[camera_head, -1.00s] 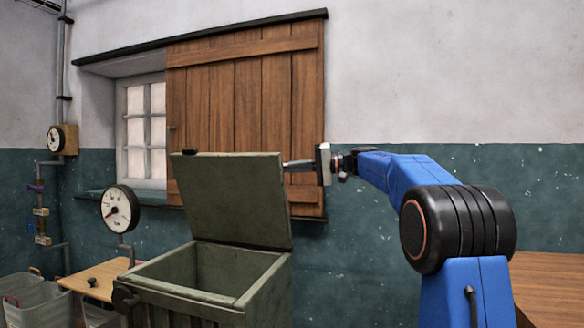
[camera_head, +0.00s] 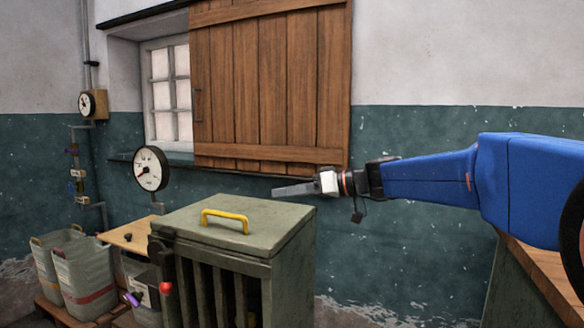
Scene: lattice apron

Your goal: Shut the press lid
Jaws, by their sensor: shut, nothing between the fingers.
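The press (camera_head: 217,288) is a worn green slatted box in the lower middle of the head view. Its lid (camera_head: 265,225) lies flat across the top, down on the box with no gap that I can see. A yellow handle (camera_head: 225,219) stands on the lid. My gripper (camera_head: 275,191) is shut and empty, pointing left just above and behind the lid's far right corner. Whether it touches the lid I cannot tell. The inside of the press is hidden except through the front slats.
A red-knobbed lever (camera_head: 166,288) is at the press's front left. A dial gauge (camera_head: 150,168) and a small wooden table (camera_head: 128,236) stand to its left, with grey bins (camera_head: 85,277) beyond. A wooden shutter (camera_head: 270,90) hangs on the wall behind. A wooden worktop (camera_head: 550,268) is at right.

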